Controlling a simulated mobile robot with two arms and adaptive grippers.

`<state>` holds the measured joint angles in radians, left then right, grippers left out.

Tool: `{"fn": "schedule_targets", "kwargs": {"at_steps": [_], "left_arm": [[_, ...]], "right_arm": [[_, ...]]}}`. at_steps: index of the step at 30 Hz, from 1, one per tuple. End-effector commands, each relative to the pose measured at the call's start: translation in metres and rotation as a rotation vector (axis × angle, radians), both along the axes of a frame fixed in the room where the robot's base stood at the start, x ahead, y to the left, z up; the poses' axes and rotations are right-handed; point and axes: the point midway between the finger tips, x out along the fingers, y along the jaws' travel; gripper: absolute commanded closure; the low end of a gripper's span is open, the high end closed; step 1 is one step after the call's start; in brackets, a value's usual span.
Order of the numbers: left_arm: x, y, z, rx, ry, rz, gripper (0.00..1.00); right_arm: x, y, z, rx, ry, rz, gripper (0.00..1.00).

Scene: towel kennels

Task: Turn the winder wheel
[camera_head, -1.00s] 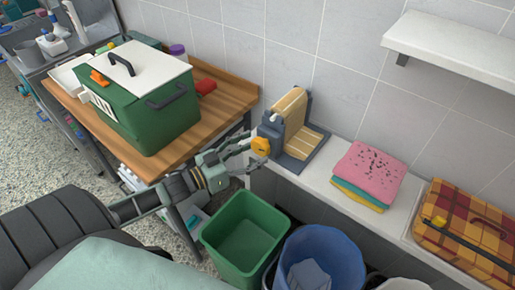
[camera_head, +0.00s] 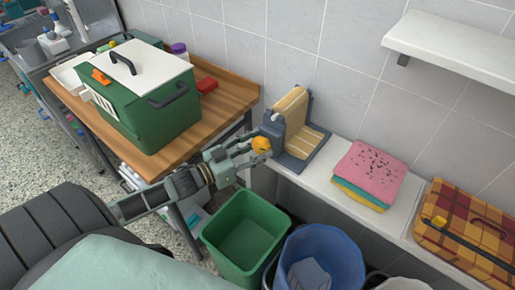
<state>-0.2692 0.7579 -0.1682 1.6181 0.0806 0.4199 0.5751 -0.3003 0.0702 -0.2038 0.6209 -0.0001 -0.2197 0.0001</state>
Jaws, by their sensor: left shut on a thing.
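The winder (camera_head: 290,112) is a grey-blue frame with a tan striped towel roll in it, standing on the white shelf against the tiled wall. Its small orange-yellow wheel (camera_head: 261,144) is on the near left side. My left gripper (camera_head: 257,148) comes in from the left and is shut on the wheel, with its fingers around the wheel's edge and partly hiding it. My right gripper is not in view.
A green case (camera_head: 150,118) stands on the wooden table (camera_head: 222,98) at left. Folded towels (camera_head: 368,172) and a plaid case (camera_head: 468,222) sit right along the shelf. A green bin (camera_head: 243,246) and a blue bin (camera_head: 335,258) stand below.

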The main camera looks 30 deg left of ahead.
Motion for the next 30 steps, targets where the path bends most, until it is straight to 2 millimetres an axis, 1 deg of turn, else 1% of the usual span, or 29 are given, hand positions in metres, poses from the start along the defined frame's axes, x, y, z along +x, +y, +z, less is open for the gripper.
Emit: {"fn": "schedule_targets", "kwargs": {"at_steps": [3, 8, 16, 17, 18, 22, 30], "left_arm": [[-0.001, -0.001, 0.000, 0.009, 0.001, -0.002, 0.82], [-0.001, -0.001, 0.002, 0.097, -0.002, -0.002, 0.82], [-0.001, -0.001, -0.003, 0.117, -0.006, -0.003, 0.82], [-0.001, -0.002, -0.003, 0.118, -0.005, -0.003, 0.54], [-0.001, -0.002, -0.003, 0.118, -0.005, -0.003, 0.51], [-0.001, -0.001, -0.002, 0.116, -0.005, -0.002, 0.39], [-0.001, 0.000, -0.001, 0.116, -0.007, -0.001, 0.39]], "right_arm": [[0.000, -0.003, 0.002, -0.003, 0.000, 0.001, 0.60], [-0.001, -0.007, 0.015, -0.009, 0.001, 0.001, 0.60], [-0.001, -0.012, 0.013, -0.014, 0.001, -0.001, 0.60], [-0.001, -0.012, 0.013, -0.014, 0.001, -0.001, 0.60], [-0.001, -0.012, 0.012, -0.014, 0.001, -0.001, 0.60], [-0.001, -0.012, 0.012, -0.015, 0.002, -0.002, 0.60], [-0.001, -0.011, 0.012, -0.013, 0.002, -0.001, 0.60]]}}
